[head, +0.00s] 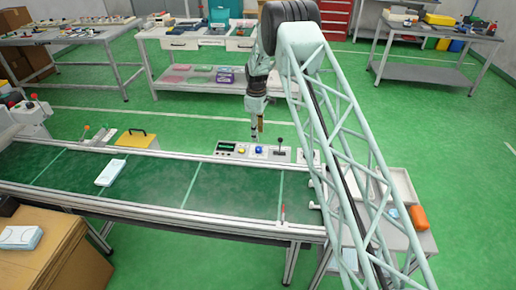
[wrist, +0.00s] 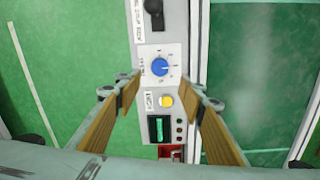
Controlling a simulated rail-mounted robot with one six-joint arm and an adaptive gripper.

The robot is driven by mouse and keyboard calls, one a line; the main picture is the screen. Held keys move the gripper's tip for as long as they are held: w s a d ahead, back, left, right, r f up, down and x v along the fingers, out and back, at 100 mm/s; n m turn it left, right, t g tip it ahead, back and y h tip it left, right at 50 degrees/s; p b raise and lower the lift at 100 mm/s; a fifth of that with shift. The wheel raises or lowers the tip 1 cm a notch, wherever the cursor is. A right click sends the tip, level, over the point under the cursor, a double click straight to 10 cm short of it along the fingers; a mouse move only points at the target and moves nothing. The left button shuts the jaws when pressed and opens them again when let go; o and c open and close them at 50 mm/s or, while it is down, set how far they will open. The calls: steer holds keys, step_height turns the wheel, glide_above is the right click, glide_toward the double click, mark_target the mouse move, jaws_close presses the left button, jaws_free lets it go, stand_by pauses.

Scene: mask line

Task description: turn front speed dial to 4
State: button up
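The front speed dial is a blue round knob (wrist: 160,67) on a white plate with tick marks around it. It sits on a grey control panel (wrist: 152,104), and the knob also shows in the head view (head: 259,149). My gripper (wrist: 162,91) is open, with its two wood-coloured fingers spread on either side of the panel. In the wrist view the dial lies a little beyond the fingertips, between them, and nothing is held. In the head view my gripper (head: 257,138) hangs above the panel by the dial. The numbers on the dial are too small to read.
The panel also carries a yellow button (wrist: 166,101), a green display (wrist: 160,130), a red switch (wrist: 170,152) and a black lever (head: 280,143). The green conveyor (head: 190,190) runs in front of the panel, with a pale packet (head: 111,172) on it.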

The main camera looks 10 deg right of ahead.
mark_target(258, 148)
steer(key=f, duration=0.3)
steer(key=f+b, duration=0.1)
steer(key=f, duration=0.6)
steer(key=shift+w+d+f, duration=0.1)
steer(key=shift+w+d, duration=0.05)
steer(key=shift+w, duration=0.1)
steer(key=shift+c, duration=0.9)
steer(key=c, duration=0.7)
